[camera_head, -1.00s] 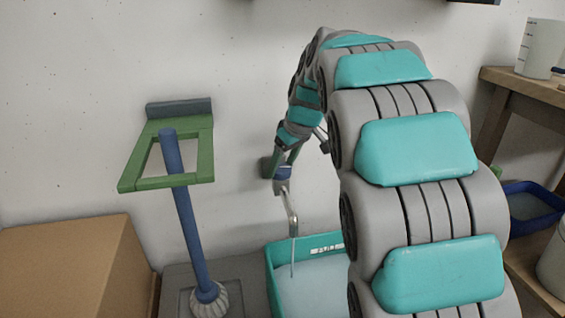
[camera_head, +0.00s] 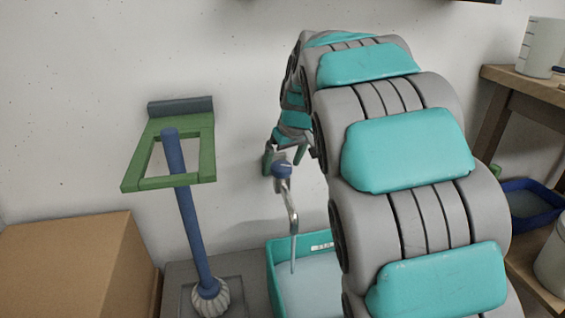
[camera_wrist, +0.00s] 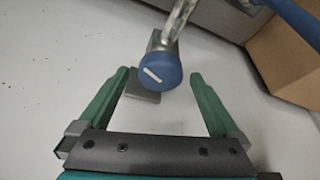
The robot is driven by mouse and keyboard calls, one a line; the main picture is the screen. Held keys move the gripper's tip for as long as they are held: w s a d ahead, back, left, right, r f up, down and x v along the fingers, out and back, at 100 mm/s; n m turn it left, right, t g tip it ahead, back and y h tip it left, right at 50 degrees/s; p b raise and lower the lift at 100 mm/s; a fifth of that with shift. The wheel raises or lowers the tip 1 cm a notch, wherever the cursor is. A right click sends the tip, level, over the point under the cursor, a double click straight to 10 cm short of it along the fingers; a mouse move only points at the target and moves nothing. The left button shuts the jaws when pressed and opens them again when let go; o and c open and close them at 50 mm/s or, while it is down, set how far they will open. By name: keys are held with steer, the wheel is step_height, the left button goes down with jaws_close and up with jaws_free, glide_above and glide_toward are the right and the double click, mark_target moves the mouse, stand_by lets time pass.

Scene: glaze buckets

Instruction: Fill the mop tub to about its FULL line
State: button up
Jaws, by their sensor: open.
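The teal mop tub (camera_head: 271,270) stands low against the wall, partly hidden by my arm. Pale liquid (camera_head: 308,287) lies in it, below a white label (camera_head: 321,247) too small to read. A metal spout (camera_head: 291,210) with a blue knob (camera_head: 282,170) reaches over the tub. A thin line like a water stream runs from its end into the tub. In the wrist view the round knob (camera_wrist: 160,74) shows a slanted white mark. My gripper (camera_head: 285,153) is open, also in the wrist view (camera_wrist: 159,78), its green fingers apart on either side of the knob, with gaps showing.
A blue-handled mop (camera_head: 190,220) stands in a green wall holder (camera_head: 207,150) left of the tub. A cardboard box (camera_head: 70,265) is at far left. At right, a wooden shelf (camera_head: 520,82) holds a white measuring jug (camera_head: 540,47), with a blue basin (camera_head: 530,205) lower down.

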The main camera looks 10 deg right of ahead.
steer(key=v, duration=0.7)
steer(key=shift+r, duration=0.4)
steer(key=shift+s+f, duration=0.1)
steer(key=shift+s, duration=0.1)
